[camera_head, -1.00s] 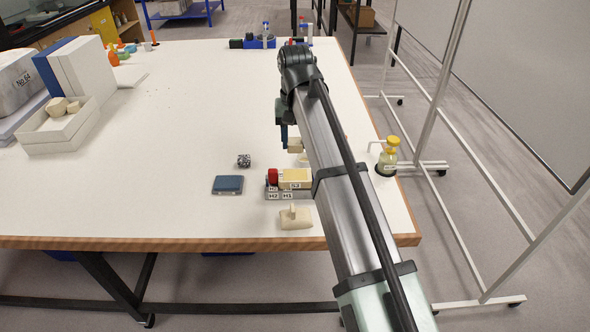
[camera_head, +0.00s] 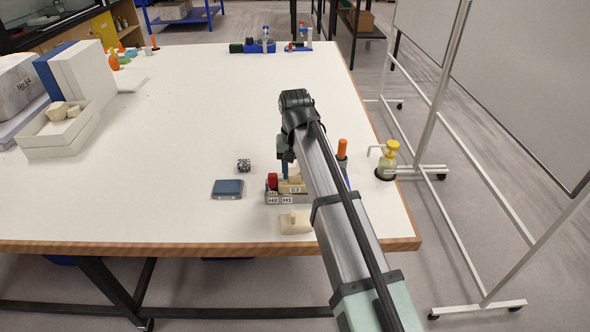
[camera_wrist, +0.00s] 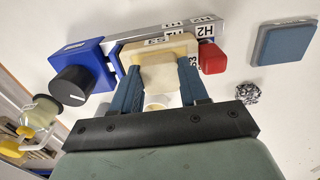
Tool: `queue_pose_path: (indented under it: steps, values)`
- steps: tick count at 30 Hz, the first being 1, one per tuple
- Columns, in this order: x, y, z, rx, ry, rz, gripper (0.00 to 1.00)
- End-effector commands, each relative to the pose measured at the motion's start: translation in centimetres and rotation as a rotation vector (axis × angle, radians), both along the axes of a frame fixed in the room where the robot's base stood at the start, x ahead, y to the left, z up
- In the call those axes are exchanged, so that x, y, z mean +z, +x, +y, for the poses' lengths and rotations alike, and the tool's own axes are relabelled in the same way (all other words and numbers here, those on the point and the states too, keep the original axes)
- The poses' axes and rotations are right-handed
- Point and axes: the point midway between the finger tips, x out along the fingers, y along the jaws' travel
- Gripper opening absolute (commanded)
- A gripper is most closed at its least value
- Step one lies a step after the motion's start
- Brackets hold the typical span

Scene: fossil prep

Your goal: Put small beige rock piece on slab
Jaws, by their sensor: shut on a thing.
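My gripper (camera_head: 287,174) is shut on the small beige rock piece (camera_wrist: 163,76), which sits between the two blue fingers in the wrist view. The piece is right over or against a beige block labelled S3 (camera_head: 295,189); I cannot tell whether they touch. The block also shows in the wrist view (camera_wrist: 152,46), beyond the held piece. A pale beige slab-like rock (camera_head: 296,224) with a raised bit lies at the table's front, just nearer than the S3 block. My arm hides part of its right side.
The table middle is clear.

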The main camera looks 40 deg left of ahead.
Motion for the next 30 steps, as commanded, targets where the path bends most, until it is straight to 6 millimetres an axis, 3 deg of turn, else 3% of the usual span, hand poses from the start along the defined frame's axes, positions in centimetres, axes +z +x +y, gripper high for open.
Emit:
queue_pose_path:
  steps: [5, 6, 13, 23, 30]
  values:
    - [-0.3, 0.0, 0.0, 0.0, -0.001, 0.001, 0.12]
    - [-0.3, 0.0, 0.0, 0.0, 0.0, 0.0, 0.47]
    - [-0.3, 0.0, 0.0, 0.0, -0.001, 0.001, 0.69]
    - [0.1, 0.0, 0.0, 0.0, 0.0, 0.0, 0.69]
    - [3.1, 0.1, 0.1, 0.0, 0.001, -0.001, 0.69]
